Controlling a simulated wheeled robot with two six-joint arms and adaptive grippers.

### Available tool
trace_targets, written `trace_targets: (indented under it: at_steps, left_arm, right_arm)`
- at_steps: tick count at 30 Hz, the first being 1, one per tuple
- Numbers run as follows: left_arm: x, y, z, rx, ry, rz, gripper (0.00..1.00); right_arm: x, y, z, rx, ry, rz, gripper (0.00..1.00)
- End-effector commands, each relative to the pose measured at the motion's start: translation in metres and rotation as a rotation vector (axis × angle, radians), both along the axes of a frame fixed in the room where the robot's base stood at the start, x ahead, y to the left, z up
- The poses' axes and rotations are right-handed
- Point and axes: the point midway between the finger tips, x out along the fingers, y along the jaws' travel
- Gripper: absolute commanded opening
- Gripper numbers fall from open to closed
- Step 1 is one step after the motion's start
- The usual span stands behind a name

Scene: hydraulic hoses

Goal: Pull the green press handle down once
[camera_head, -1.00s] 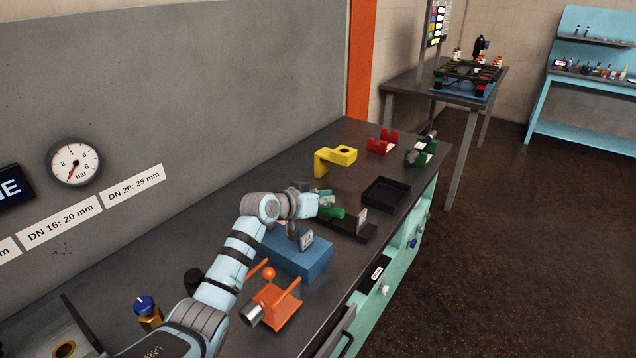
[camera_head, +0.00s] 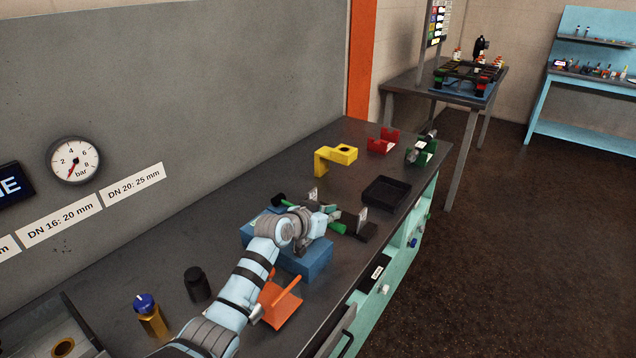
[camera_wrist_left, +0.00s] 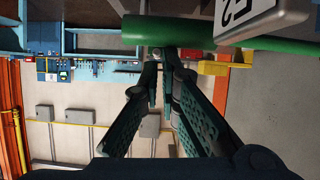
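The green press handle (camera_head: 338,228) shows in the head view beside a dark base with an upright tag, right of the blue block (camera_head: 316,259). My left gripper (camera_head: 334,214) is right at the handle; its wrist hides part of the block. In the left wrist view a green bar (camera_wrist_left: 185,30) crosses just beyond the tips of my left gripper (camera_wrist_left: 162,66), with a white tag at its right. The two fingers run together at the tips and hold nothing that I can see. Whether they touch the bar I cannot tell. My right gripper is not in view.
An orange holder (camera_head: 282,305) stands close below my left arm. A black cylinder (camera_head: 197,284) and a blue-knobbed fitting (camera_head: 150,312) are on its left. A black tray (camera_head: 386,193), yellow bracket (camera_head: 335,158) and red holder (camera_head: 383,141) stand farther back on the bench.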

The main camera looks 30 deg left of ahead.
Motion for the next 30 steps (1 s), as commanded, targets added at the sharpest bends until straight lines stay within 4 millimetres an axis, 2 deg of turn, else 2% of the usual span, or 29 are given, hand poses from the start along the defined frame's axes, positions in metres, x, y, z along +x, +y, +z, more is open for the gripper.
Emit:
trace_targets:
  at_steps: [1, 5, 11, 21, 25, 30]
  left_arm:
    - [-0.003, -0.001, -0.009, -0.004, 0.023, -0.003, 0.0]
    - [-0.003, -0.001, 0.0, -0.004, 0.023, -0.001, 0.0]
    - [0.001, 0.0, 0.046, -0.002, 0.01, 0.002, 0.0]
    - [-0.069, 0.012, 0.073, 0.003, 0.002, 0.004, 0.0]
    - [-0.083, 0.014, 0.08, 0.003, 0.001, 0.005, 0.0]
    - [-0.088, 0.014, 0.082, 0.0, 0.0, 0.004, 0.0]
  right_arm:
    - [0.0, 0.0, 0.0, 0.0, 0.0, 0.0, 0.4]
    - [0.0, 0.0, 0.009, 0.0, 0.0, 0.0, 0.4]
    - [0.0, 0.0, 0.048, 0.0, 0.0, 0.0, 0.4]
    - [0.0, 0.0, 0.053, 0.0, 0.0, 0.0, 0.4]
    - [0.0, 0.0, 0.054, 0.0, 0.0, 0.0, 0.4]
    - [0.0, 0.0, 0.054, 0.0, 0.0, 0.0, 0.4]
